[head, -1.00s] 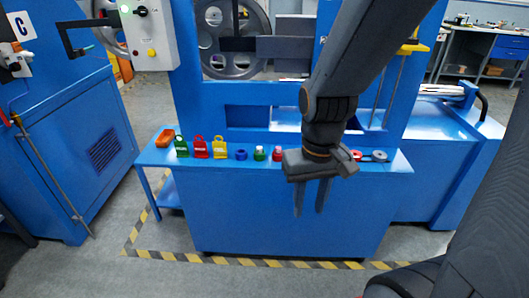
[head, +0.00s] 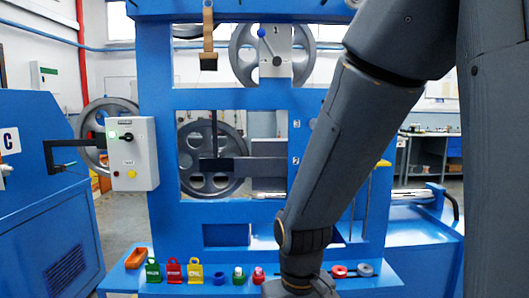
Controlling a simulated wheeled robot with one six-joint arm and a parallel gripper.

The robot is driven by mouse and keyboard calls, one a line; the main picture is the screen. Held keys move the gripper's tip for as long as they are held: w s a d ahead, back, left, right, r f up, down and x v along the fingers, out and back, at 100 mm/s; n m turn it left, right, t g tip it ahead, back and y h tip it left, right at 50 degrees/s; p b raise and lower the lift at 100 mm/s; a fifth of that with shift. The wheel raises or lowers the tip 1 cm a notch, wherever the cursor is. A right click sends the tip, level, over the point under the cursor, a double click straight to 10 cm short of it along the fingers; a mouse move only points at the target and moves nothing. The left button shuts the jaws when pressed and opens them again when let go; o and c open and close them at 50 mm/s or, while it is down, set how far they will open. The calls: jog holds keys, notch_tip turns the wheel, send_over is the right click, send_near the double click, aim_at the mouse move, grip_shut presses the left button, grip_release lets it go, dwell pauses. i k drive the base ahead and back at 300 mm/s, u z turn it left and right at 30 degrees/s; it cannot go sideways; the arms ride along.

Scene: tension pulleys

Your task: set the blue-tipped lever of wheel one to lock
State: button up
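The blue-tipped lever (head: 268,45) is on a pale plate (head: 300,48) marked 1, in the upper opening of the blue frame. Its blue knob is at the upper left end, and the lever slants up and left from its pivot. The grey spoked wheel one (head: 242,62) is partly hidden behind the plate. My arm comes down from the upper right, in front of the frame. My wrist (head: 305,240) is low in the view, well below the lever. My gripper's fingers are below the bottom edge and not seen.
A second spoked wheel (head: 190,165) sits in the lower opening. A yellow-brown hanging piece (head: 208,45) is left of wheel one. A grey control box (head: 132,153) stands at the left. The blue ledge (head: 375,284) holds coloured tags, including a red one (head: 174,271), and small parts.

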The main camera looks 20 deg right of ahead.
aim_at(260, 32)
jog(key=z, duration=1.15)
jog(key=i, duration=0.35)
jog(key=u, duration=1.8)
